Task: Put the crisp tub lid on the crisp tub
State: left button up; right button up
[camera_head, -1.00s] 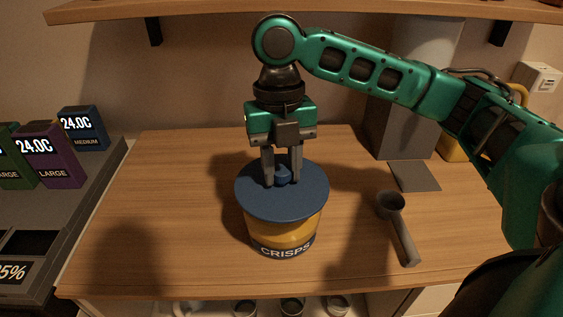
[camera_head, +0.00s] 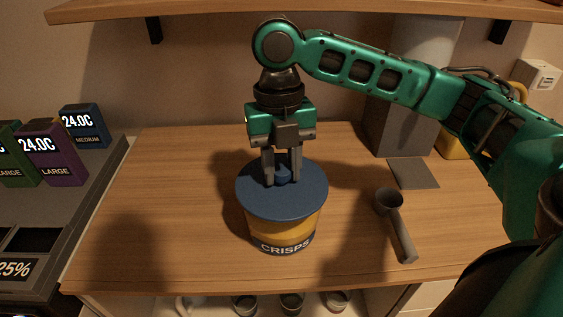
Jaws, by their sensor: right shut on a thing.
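The crisp tub (camera_head: 286,234), yellow with a dark band lettered "CRISPS", stands upright on the wooden counter. The round blue crisp tub lid (camera_head: 283,204) is at the top of the tub and covers its opening from this view. It looks level; I cannot tell whether it is fully seated. My right gripper (camera_head: 283,180) points straight down over the lid and is shut on its small blue knob. The knob is partly hidden between the fingers. My left gripper is not in view.
A grey scoop (camera_head: 397,226) lies right of the tub. A grey dispenser (camera_head: 393,129) with a flat plate (camera_head: 413,173) stands at the back right. Labelled boxes (camera_head: 52,157) stand at the left. The counter (camera_head: 170,200) left of the tub is clear. A shelf (camera_head: 300,10) runs overhead.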

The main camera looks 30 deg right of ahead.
jog(key=shift+f, duration=0.45)
dwell(0.3)
jog(key=o, duration=1.1)
jog(key=shift+r+p, duration=0.1)
jog(key=shift+p, duration=0.2)
notch_tip(320, 180, up, 13)
jog(key=w, duration=0.1)
jog(key=shift+w+d, duration=0.2)
jog(key=shift+d, duration=0.1)
jog(key=shift+f, duration=0.2)
